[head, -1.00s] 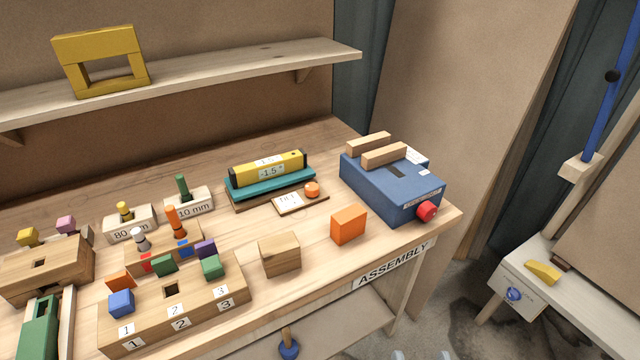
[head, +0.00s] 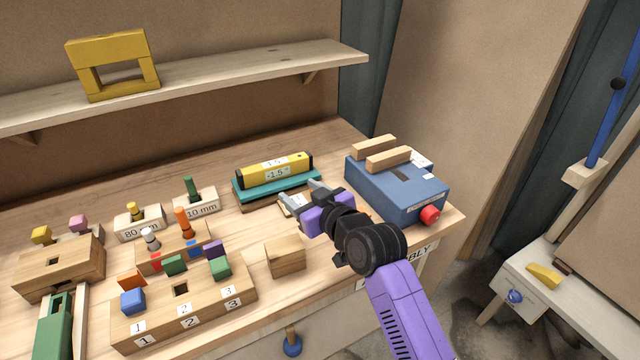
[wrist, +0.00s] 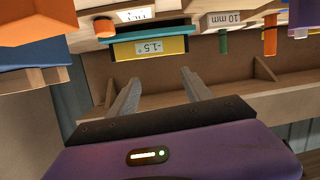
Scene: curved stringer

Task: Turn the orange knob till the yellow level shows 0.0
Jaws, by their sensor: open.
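The yellow level (head: 273,167) rests on a teal bar (head: 250,188); its label reads -1.5°. It also shows in the wrist view, where the yellow level (wrist: 174,46) reads -1.5°. In front is a small plate marked TILT (wrist: 135,14), mostly covered in the head view.
A blue box (head: 405,190) with a red knob (head: 430,215) stands right of my gripper. A wooden block (head: 285,257) and a numbered tray (head: 190,305) lie to the front and left. An orange block (wrist: 35,18) is close in the wrist view. A shelf (head: 220,82) runs behind.

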